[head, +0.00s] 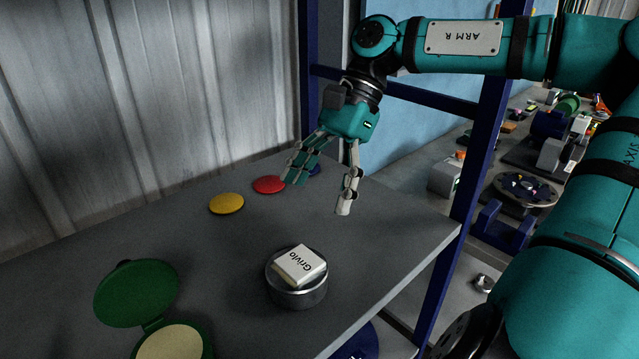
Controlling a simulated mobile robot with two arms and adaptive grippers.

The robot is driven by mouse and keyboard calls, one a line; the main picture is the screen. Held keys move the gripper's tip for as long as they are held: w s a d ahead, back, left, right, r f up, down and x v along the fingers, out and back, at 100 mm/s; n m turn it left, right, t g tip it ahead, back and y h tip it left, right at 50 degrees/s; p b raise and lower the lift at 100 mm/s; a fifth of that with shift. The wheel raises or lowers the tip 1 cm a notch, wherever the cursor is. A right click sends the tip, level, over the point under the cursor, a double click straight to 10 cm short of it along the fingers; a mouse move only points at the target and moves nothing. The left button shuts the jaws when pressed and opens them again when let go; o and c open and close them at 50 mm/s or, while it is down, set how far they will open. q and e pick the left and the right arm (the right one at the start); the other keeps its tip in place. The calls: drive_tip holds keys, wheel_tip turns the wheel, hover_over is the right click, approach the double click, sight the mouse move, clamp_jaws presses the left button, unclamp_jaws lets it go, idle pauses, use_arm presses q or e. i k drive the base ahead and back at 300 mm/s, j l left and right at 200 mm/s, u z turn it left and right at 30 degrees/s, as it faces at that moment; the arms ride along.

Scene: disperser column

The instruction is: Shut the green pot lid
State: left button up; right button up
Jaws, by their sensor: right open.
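The green pot (208,345) stands at the front left of the grey shelf, cut off by the bottom edge of the head view. It is open and shows a pale yellow content or inside. Its round green lid (137,293) is swung back on a hinge, away from the opening, toward the back left. My right gripper (318,197) hangs over the far right part of the shelf, fingers spread and pointing down, open and empty. It is well apart from the lid, farther back and to the right. My left gripper is not in the view.
A metal tin (297,292) with a white "Grivlo" block (299,265) on top stands right of the pot. Yellow (226,203) and red (269,184) discs lie farther back. A blue post (475,170) rises at the shelf's right edge. The shelf (200,260) between is clear.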

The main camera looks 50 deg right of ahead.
sight(136, 293)
drive_tip(key=k, duration=1.5)
